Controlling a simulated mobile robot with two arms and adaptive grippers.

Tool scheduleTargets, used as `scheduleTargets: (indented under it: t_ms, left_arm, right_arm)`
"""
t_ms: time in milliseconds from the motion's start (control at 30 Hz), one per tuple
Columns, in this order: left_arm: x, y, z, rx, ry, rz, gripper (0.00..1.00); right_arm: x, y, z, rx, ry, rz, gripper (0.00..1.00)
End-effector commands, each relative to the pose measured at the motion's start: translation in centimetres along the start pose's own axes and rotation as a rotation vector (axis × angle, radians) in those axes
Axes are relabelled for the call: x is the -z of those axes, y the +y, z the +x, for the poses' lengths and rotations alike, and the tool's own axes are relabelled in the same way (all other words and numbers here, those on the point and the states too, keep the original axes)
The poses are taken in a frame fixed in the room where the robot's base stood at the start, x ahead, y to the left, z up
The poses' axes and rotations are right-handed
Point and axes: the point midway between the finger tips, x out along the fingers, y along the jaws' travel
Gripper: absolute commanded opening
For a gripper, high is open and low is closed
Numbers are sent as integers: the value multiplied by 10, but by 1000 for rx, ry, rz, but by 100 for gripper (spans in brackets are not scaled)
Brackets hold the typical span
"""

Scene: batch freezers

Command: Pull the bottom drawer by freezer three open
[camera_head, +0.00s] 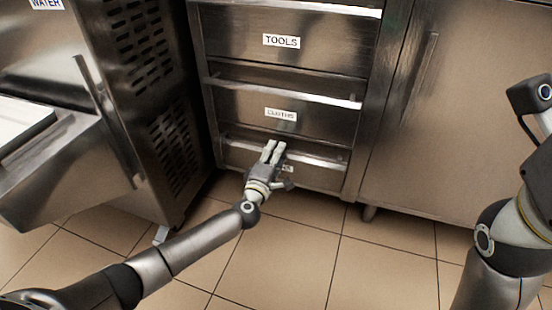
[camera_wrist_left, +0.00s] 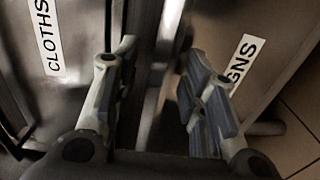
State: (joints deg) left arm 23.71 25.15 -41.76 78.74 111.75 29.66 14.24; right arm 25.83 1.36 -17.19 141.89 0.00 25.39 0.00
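The bottom drawer (camera_head: 318,180) is the lowest of the steel drawers and looks shut, flush with those above. Its bar handle (camera_head: 318,161) runs across its top. My left gripper (camera_head: 273,151) is at this handle, left of its middle, partly covering the drawer's label. In the left wrist view, my left gripper (camera_wrist_left: 160,58) has its fingers apart, with what looks like the handle bar (camera_wrist_left: 168,30) between them. A gap shows beside the bar, but contact is hard to judge. The drawer's label (camera_wrist_left: 241,60) there ends in "GNS".
The CLOTHS drawer (camera_head: 280,108) and TOOLS drawer (camera_head: 285,40) are above, with protruding bar handles. A vented steel machine (camera_head: 150,90) stands close on the left, a steel cabinet door (camera_head: 470,110) on the right. The tiled floor (camera_head: 300,250) in front is clear.

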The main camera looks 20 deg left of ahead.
Motion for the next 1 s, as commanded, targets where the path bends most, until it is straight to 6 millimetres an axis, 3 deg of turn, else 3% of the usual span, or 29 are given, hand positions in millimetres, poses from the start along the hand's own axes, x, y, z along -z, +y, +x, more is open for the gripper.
scheduleTargets:
  t_ms: [367, 700, 1000]
  left_arm:
    - [0, 0, 6, 1, -1, -1, 39]
    - [0, 0, 6, 1, -1, -1, 0]
    - [0, 0, 5, 1, -1, 0, 0]
  right_arm:
    - [2, -1, 2, 4, 10, -1, 40]
    - [2, -1, 2, 4, 10, -1, 40]
    - [2, -1, 3, 4, 11, -1, 40]
